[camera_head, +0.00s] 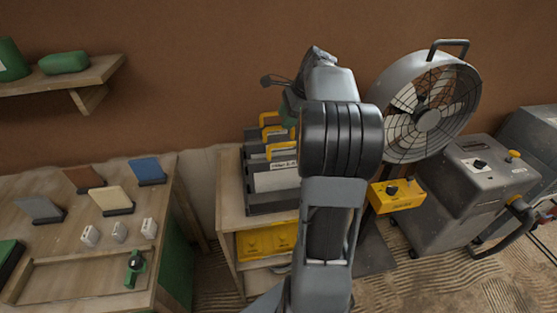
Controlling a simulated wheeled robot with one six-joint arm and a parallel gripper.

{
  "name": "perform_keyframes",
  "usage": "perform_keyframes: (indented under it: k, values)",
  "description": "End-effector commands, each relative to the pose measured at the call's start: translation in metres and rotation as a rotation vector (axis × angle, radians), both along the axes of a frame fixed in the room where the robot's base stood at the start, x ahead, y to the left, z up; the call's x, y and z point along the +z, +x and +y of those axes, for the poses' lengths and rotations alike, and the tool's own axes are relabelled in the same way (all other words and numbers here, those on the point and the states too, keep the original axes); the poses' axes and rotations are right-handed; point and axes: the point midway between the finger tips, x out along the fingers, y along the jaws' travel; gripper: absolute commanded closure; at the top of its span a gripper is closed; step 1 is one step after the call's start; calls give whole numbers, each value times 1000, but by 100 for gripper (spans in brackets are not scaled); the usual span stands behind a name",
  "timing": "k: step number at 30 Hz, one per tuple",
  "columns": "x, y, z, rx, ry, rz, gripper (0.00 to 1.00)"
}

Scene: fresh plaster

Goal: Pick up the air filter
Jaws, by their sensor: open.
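No thing in view is clearly marked as the air filter. The likeliest match is a row of upright grey panels (272,178) with yellow handles and a pale label, standing in a dark holder on a small wooden stand. My arm hides the right part of this row. My gripper (292,98) is at the far end of my arm, above the back of the row. It is open, but its fingertips are mostly hidden by my arm. A small dark green patch (288,116) shows just below it; I cannot tell what it is.
The wooden stand (228,215) has a yellow bin (266,240) below. A workbench (75,240) at left holds coloured plaster samples and small white blocks. A large drum fan (425,110) and grey machines (470,185) stand at right. A shelf (75,82) holds green items.

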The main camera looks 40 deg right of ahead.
Motion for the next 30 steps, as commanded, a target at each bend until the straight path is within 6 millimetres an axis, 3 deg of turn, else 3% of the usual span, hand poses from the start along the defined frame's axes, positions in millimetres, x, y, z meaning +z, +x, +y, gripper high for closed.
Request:
perform_keyframes:
  k: [12, 23, 30]
  values:
    - [-42, 17, 10, 0, 1, 0, 55]
    - [-47, 19, 12, 1, -1, -1, 55]
    - [-47, 19, 12, 0, -2, -1, 78]
